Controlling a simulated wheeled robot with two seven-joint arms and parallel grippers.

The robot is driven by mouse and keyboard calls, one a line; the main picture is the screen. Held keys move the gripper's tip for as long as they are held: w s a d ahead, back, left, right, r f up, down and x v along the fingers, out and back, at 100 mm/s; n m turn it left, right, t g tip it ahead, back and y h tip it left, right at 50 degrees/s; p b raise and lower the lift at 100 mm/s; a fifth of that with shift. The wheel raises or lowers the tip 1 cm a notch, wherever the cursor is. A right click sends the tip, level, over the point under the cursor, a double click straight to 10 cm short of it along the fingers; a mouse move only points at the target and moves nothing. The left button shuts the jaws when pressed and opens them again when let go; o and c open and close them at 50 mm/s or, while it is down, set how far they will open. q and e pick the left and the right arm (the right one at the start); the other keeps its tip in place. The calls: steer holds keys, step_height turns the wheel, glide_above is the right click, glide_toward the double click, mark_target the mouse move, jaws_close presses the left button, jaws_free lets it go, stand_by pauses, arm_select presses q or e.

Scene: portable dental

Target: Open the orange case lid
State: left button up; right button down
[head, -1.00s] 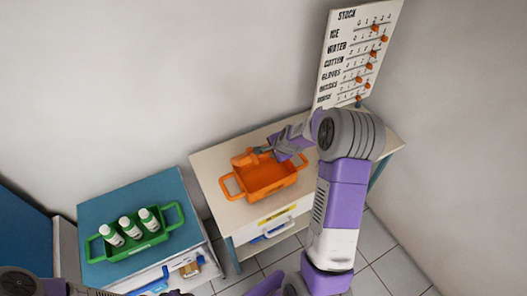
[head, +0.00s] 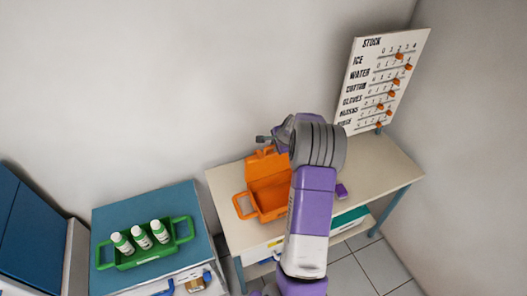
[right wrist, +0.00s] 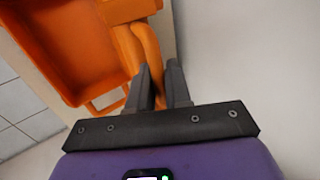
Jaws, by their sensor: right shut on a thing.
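The orange case (head: 270,203) stands on the cream table, partly hidden by my right arm. Its lid (head: 264,167) is raised at the back, towards the wall, and the case stands open. My right gripper (head: 264,140) is at the lid's upper edge. In the right wrist view, the gripper (right wrist: 160,82) is shut on an orange strip of the lid (right wrist: 143,45), and the case interior (right wrist: 70,45) shows to the left. My left gripper is not in view.
A green carrier (head: 148,256) with white bottles stands on the blue-topped cabinet (head: 140,208) at left. A stock board (head: 380,80) with orange sliders stands at the table's back right. The right part of the cream table (head: 378,165) is clear.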

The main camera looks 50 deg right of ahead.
steer(key=shift+w+d, duration=0.25)
stand_by(0.3)
steer(key=c, duration=1.2)
jaws_free()
steer(key=shift+c, duration=0.2)
steer(key=v, duration=0.7)
steer(key=shift+r, duration=0.35)
steer(key=shift+s, duration=0.15)
